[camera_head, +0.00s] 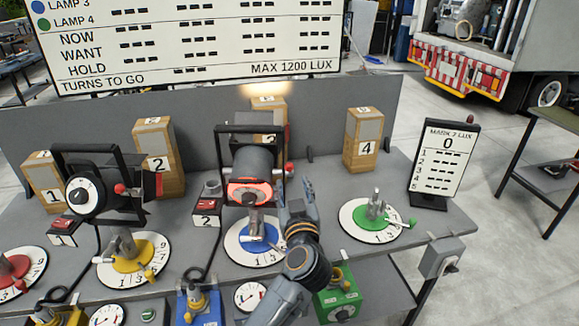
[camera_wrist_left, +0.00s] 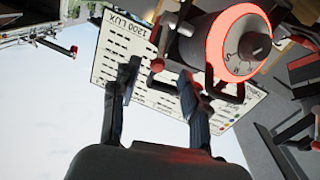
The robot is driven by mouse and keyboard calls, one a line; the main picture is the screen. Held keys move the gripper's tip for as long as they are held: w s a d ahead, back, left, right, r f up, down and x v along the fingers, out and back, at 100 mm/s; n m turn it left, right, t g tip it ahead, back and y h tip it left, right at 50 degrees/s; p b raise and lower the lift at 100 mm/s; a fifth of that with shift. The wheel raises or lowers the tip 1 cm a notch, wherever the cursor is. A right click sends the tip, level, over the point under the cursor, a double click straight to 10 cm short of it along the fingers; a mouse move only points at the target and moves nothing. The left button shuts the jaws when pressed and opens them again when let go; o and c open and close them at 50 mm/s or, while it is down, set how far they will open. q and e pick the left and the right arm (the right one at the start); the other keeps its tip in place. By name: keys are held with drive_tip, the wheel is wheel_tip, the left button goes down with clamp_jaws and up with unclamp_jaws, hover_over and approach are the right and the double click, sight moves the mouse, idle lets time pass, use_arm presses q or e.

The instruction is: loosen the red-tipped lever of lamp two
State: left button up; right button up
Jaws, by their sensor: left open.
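The dark lamp with a red glowing ring (camera_head: 250,192) stands on a blue dial disc (camera_head: 262,252), beside the switch box marked 2 (camera_head: 207,205). Its red-tipped lever (camera_head: 289,169) sticks out at the lamp's right side. My left gripper (camera_head: 296,186) is open and points up just below the red tip. In the left wrist view, the red tip (camera_wrist_left: 157,65) appears between the two fingertips (camera_wrist_left: 159,72), with gaps on both sides. Depth is hard to judge; I see no clear contact. The ringed lamp face (camera_wrist_left: 238,48) is to the right. My right gripper is out of view.
A second dark lamp (camera_head: 93,192) stands on the left over a yellow disc (camera_head: 133,260). A green disc (camera_head: 370,221) with a bare metal post is to the right. Numbered wooden blocks, such as block 4 (camera_head: 363,140), stand behind. A lux display (camera_head: 443,160) stands at the right.

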sight(289, 168)
use_arm(q)
drive_tip(key=w, duration=0.2)
drive_tip(key=w+a, duration=0.1)
drive_tip(key=w, duration=0.5)
drive_tip(key=shift+a, duration=0.3)
drive_tip(key=shift+c, duration=0.2)
clamp_jaws()
